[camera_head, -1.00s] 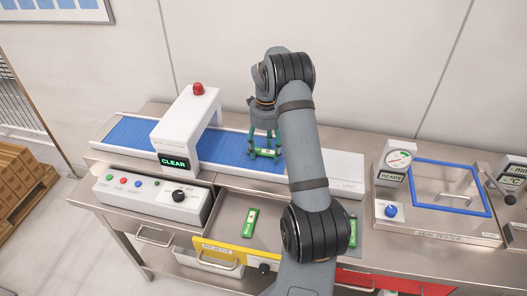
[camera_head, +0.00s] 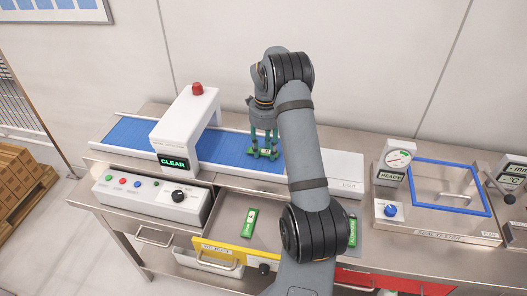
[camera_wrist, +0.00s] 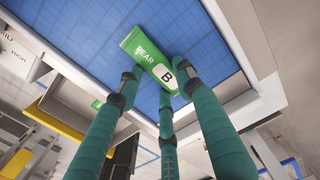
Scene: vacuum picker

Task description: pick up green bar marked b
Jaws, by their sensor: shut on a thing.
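The green bar marked B (camera_head: 263,154) lies on the blue conveyor belt near its right end. In the wrist view the same bar (camera_wrist: 150,55) shows a white "B" label and the word "BEAR". My gripper (camera_head: 263,148) reaches down over the bar, and its green fingers are shut on it. In the wrist view the fingertips (camera_wrist: 163,88) meet the lower part of the bar. The bar looks to be at belt level; I cannot tell whether it touches the belt.
A white arch with a "CLEAR" display (camera_head: 174,162) spans the belt (camera_head: 130,132) left of my gripper. Another green bar (camera_head: 250,222) lies in the open yellow-fronted drawer (camera_head: 222,251). A further green bar (camera_head: 352,232) lies to the right, beside my arm. A blue-framed chamber (camera_head: 450,187) stands right.

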